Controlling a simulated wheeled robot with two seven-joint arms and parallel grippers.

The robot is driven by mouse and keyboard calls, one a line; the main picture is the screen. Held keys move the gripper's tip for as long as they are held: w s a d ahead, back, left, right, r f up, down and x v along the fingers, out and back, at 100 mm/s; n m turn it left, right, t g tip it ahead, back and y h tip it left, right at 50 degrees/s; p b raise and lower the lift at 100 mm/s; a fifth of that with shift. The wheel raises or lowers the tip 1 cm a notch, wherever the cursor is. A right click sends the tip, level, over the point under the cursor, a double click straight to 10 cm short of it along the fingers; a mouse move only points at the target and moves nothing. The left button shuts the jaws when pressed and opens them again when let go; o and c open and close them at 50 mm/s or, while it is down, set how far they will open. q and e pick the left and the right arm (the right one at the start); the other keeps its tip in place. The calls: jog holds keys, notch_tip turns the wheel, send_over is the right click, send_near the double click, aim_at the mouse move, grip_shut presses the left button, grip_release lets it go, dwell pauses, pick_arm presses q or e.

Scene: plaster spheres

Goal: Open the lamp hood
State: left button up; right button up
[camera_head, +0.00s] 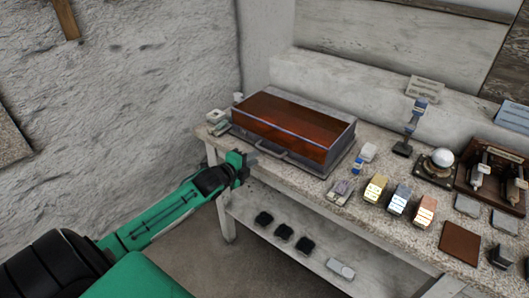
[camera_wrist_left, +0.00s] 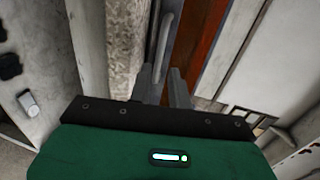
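The lamp hood (camera_head: 295,122) is a grey box with a reddish-brown glossy top, lying closed on the stone bench. Its bar handle (camera_head: 272,151) is on the front side. My left gripper (camera_head: 247,163) is in front of the hood, left of the handle. In the left wrist view, the gripper's two fingers (camera_wrist_left: 162,86) are apart with nothing held. The handle (camera_wrist_left: 165,35) shows ahead of the gap between them, and the hood's brown panel (camera_wrist_left: 203,40) is to the right. I cannot tell exactly how far the fingertips are from the handle. My right gripper is out of view.
The bench (camera_head: 300,181) holds yellow, blue and orange blocks right of the hood. A white sphere (camera_head: 441,157) on a stand and a brown square tile (camera_head: 460,243) are farther right. Dark pads (camera_head: 284,232) lie on the lower shelf. A rough wall is behind, left.

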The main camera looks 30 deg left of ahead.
aim_at(266, 151)
pick_arm(q)
jog(key=shift+x, duration=3.45)
jog(key=shift+d, duration=0.1)
grip_shut()
